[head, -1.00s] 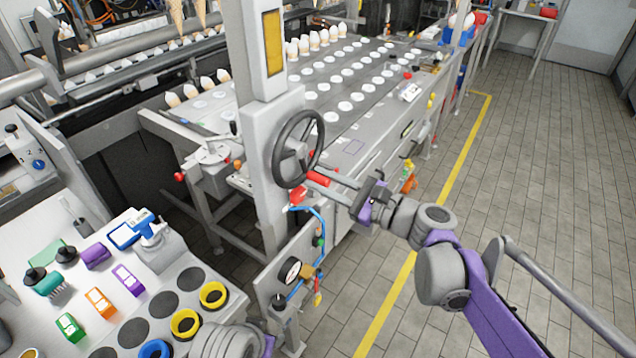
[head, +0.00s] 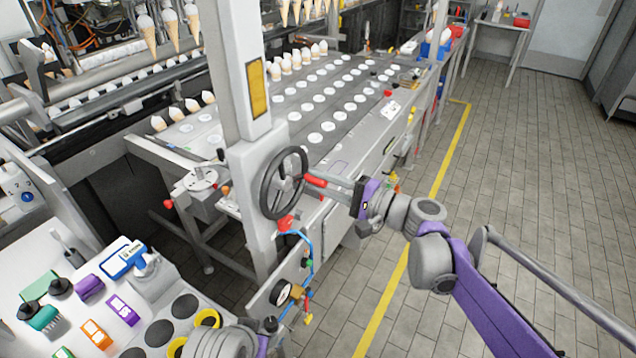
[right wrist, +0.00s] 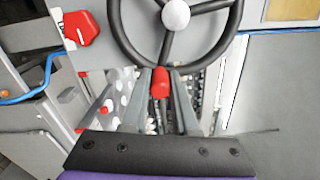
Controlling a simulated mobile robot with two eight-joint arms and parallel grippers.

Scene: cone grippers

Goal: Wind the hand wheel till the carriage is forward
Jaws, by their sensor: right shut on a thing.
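The dark hand wheel (head: 267,190) is mounted on the side of a grey upright column. Its red handle (head: 315,180) sticks out towards my right arm. My right gripper (head: 327,186) comes in from the right and is shut on that handle. In the right wrist view the wheel's pale hub (right wrist: 175,14) is at the top, and the red handle (right wrist: 160,83) sits between the two grey fingers (right wrist: 160,95). I cannot tell which part is the carriage. My left gripper is out of view; only part of my left arm shows at the bottom.
A red knob (head: 285,223) is on the machine just below the wheel, with a blue hose and a gauge (head: 280,292) further down. A machine bed (head: 335,145) with rows of round white spots lies behind. The tiled floor at right is clear.

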